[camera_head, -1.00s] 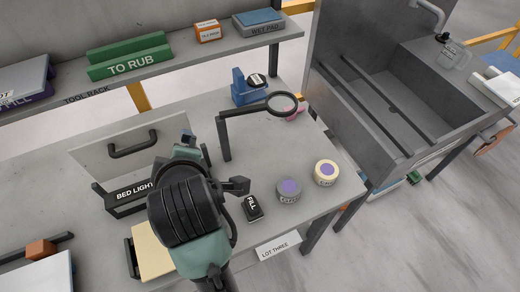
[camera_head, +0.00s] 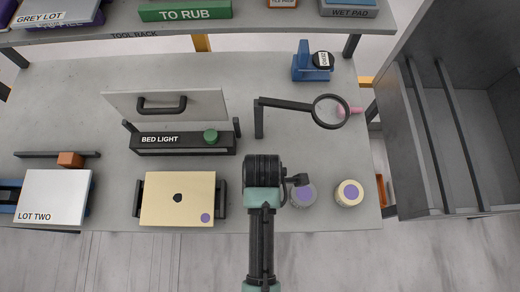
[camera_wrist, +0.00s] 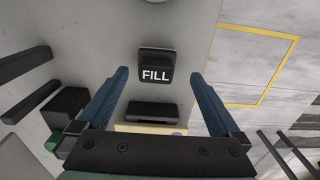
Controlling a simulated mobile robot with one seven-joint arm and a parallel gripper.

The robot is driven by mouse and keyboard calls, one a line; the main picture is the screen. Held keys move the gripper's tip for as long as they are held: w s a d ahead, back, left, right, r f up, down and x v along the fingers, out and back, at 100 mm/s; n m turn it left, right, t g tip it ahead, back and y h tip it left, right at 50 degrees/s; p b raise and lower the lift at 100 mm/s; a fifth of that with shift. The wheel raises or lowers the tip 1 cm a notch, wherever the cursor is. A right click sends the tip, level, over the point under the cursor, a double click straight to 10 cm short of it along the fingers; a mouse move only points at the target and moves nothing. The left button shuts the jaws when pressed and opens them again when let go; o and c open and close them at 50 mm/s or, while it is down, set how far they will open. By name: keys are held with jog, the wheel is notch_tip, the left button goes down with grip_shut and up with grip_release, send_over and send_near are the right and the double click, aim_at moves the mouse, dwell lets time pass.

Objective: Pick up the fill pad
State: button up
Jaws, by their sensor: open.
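The fill pad (camera_wrist: 156,67) is a small black block with a white "FILL" label. In the wrist view it lies on the grey slab, upper middle, in line with the gap between my fingers. My gripper (camera_wrist: 159,75) is open, its two blue fingers spread to either side of the pad in the picture, with nothing held. I cannot tell how far above the pad the fingertips are. In the head view my wrist (camera_head: 262,171) covers the pad and the fingers, just left of the grey tin.
A grey tin (camera_head: 304,195) and a cream tin (camera_head: 349,193) with purple tops stand to the right. A magnifier on an arm (camera_head: 258,120) stands behind. A cream board (camera_head: 160,206) in a black holder lies left, with the bed light (camera_head: 180,141) behind it.

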jog(key=shift+w+a+f+p, duration=0.15)
jog(key=shift+f+p, duration=0.1)
jog(key=shift+f, duration=1.25)
jog(key=shift+w+a+f+p, duration=0.1)
jog(key=shift+f+p, duration=0.1)
jog(key=shift+f, duration=1.25)
jog(key=shift+c, duration=0.3)
jog(key=c, duration=1.3)
jog(key=shift+c, duration=0.2)
jog(key=shift+r, duration=0.1)
notch_tip(320, 180, up, 10)
jog(key=shift+f, duration=0.1)
jog(key=o, duration=0.9)
jog(key=c, duration=0.6)
